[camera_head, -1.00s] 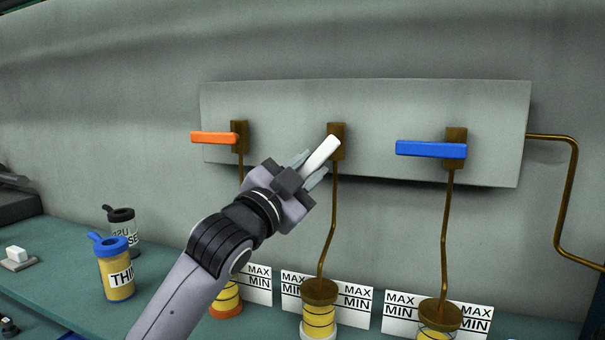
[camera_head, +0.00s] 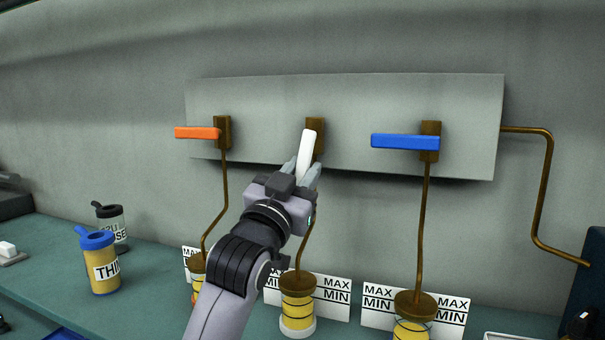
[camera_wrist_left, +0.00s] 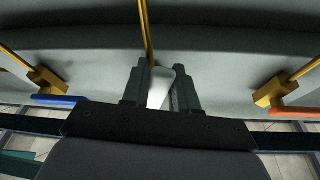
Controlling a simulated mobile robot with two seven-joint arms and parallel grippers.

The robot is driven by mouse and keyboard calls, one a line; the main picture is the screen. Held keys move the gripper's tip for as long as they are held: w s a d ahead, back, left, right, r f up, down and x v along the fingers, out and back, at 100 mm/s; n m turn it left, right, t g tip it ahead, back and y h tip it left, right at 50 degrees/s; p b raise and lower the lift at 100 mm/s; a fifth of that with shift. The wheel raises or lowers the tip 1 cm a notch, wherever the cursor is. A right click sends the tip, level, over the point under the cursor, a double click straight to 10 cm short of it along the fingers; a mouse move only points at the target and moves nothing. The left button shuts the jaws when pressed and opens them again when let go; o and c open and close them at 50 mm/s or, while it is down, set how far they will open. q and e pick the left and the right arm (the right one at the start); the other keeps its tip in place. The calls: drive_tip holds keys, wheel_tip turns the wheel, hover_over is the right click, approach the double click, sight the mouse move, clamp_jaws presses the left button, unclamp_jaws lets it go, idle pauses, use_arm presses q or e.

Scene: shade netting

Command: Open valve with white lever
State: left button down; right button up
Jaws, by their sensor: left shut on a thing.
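The white lever (camera_head: 307,152) sits on the middle brown valve (camera_head: 316,125) of the light panel in the head view. It points nearly straight down, tilted slightly left at its lower end. My left gripper (camera_head: 304,177) is shut on the white lever's lower end. In the left wrist view the white lever (camera_wrist_left: 160,88) shows between the two dark fingers of my left gripper (camera_wrist_left: 161,92). A brown pipe runs down from the valve, partly hidden behind my gripper. My right gripper is in neither view.
An orange lever (camera_head: 197,133) is at left and a blue lever (camera_head: 405,141) at right, both horizontal. Below stand containers with MAX/MIN cards (camera_head: 336,297). A blue-lidded yellow can (camera_head: 104,272) and a dark-lidded can (camera_head: 113,222) stand on the left bench.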

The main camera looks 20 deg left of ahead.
use_arm(q)
drive_tip(key=c, duration=1)
unclamp_jaws()
drive_tip(key=shift+o, duration=0.2)
drive_tip(key=b+v, duration=0.1)
drive_tip(key=v, duration=0.6)
drive_tip(key=shift+s, duration=0.1)
